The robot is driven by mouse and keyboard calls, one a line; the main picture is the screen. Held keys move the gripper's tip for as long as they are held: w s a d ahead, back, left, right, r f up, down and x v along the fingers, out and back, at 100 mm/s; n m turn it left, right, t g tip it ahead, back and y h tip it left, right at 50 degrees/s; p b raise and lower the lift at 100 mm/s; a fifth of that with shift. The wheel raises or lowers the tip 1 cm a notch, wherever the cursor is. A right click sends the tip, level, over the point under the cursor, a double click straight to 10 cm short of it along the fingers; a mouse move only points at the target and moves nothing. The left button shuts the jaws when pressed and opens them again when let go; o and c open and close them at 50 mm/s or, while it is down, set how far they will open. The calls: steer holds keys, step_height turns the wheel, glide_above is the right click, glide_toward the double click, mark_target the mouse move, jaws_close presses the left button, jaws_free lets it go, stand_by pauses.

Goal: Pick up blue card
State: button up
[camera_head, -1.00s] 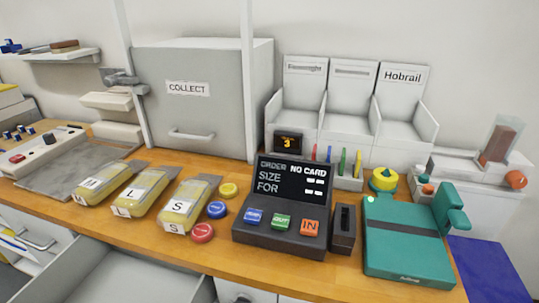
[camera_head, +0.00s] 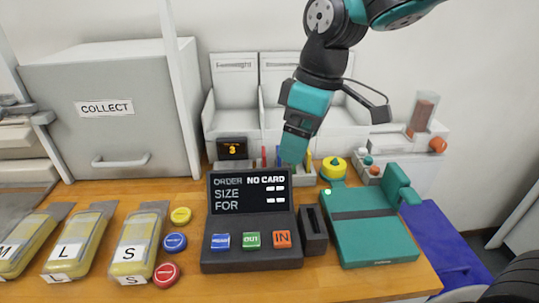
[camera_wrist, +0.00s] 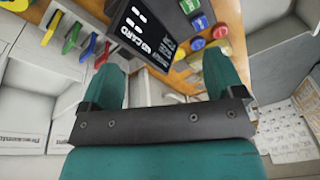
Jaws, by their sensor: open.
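The blue card (camera_wrist: 88,47) stands in a small rack between a green card (camera_wrist: 70,38) and a red card (camera_wrist: 103,55) in the wrist view, left of my left finger. My gripper (camera_wrist: 163,66) is open, its two teal fingers wide apart with nothing between them. In the head view my gripper (camera_head: 292,150) points down over the card rack (camera_head: 262,174), behind the order terminal, and covers part of the cards. The red card (camera_head: 264,157) and yellow card (camera_head: 308,160) still show there.
The order terminal (camera_head: 251,221) reads NO CARD, with a dark slot block (camera_head: 313,230) beside it. A teal device (camera_head: 368,228) stands right of that. White bins rise behind the rack. Several yellow bags and coloured discs lie left.

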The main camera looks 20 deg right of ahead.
steer(key=w+d+r+n+h+p, duration=0.1)
steer(key=w+n+p, duration=0.15)
steer(key=w, duration=0.85)
steer(key=n+h+p, duration=0.1)
steer(key=n, duration=0.1)
glide_above(278, 163)
steer(key=w, duration=0.2)
steer(key=f, duration=0.2)
steer(key=shift+n, duration=0.35)
steer(key=f+p, duration=0.1)
steer(key=f, duration=0.2)
steer(key=f+p, duration=0.1)
steer(key=f, duration=0.3)
steer(key=d+f+p, duration=0.1)
steer(key=f, duration=0.3)
steer(key=shift+w+d+f, duration=0.1)
steer(key=shift+w, duration=0.1)
steer(key=shift+w+f+p, duration=0.1)
steer(key=shift+f+p, duration=1.5)
steer(key=shift+f, duration=1.55)
steer(key=shift+c, duration=0.4)
steer(key=c, duration=0.9)
